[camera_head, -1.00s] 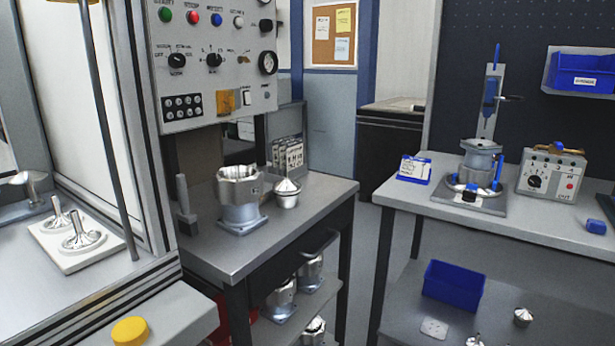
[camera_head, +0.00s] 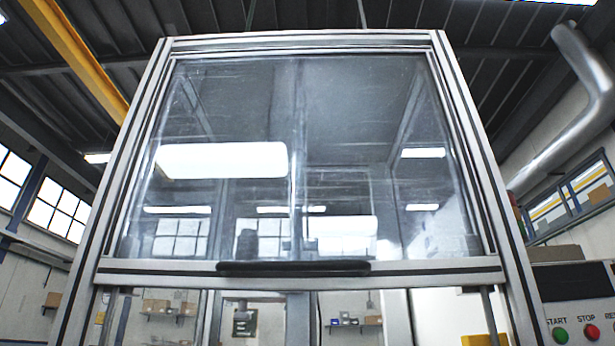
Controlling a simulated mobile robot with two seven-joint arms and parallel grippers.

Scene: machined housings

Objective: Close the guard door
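The guard door (camera_head: 230,110) is a clear panel in a metal frame, seen from below in the head view. It sits high in the machine's upright frame (camera_head: 487,180). A black handle (camera_head: 293,268) runs along the middle of its bottom rail (camera_head: 440,265). Below the rail the opening is clear, and shelves in the room show through it. Neither of my grippers is in view.
A control panel with a green START button (camera_head: 560,335) and a red STOP button (camera_head: 589,333) is at the lower right. A silver pipe (camera_head: 590,105) hangs at the upper right. A yellow beam (camera_head: 75,50) crosses the ceiling at the left.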

